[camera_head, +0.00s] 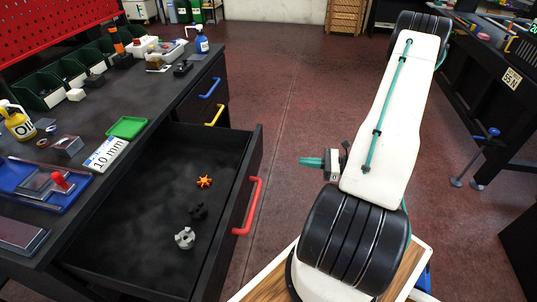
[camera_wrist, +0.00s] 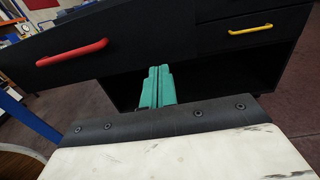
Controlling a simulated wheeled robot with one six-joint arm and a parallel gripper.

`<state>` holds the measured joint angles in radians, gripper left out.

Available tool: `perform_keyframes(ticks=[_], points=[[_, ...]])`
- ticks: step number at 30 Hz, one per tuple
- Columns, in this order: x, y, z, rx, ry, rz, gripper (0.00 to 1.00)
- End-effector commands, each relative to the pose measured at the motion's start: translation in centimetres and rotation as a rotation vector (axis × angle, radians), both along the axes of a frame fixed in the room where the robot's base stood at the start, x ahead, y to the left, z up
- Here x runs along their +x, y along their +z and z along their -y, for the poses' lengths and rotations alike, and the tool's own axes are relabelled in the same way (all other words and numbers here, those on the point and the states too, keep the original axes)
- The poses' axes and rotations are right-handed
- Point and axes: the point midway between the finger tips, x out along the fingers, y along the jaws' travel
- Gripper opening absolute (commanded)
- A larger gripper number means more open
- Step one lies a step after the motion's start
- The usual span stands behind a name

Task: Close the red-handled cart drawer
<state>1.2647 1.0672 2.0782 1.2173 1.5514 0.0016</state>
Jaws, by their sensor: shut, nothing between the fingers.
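The red-handled drawer (camera_head: 255,150) is pulled out from the dark cart in the head view. Its red handle (camera_head: 247,206) is on its front face, and the handle also shows at the left of the wrist view (camera_wrist: 72,53). My gripper (camera_head: 311,162) is right of the drawer front, apart from the handle, with its teal fingers pointing left toward the cart. In the wrist view its two fingers (camera_wrist: 157,87) are together and empty, to the right of and below the red handle.
Inside the drawer lie an orange star-shaped part (camera_head: 204,181), a black part (camera_head: 198,211) and a grey part (camera_head: 185,238). Drawers with a yellow handle (camera_head: 214,116) and a blue handle (camera_head: 210,88) are farther back.

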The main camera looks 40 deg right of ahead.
Motion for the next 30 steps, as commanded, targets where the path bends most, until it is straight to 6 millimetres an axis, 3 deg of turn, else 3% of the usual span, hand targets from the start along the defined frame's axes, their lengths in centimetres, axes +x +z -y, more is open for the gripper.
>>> perform_keyframes(ticks=[5,21,30], points=[[1.2,0.5,0.2,0.008,-0.034,0.018,0.0],[9.6,0.6,-6.1,0.007,-0.028,0.017,0.0],[11.7,0.6,-7.6,0.007,-0.031,0.017,0.0]])
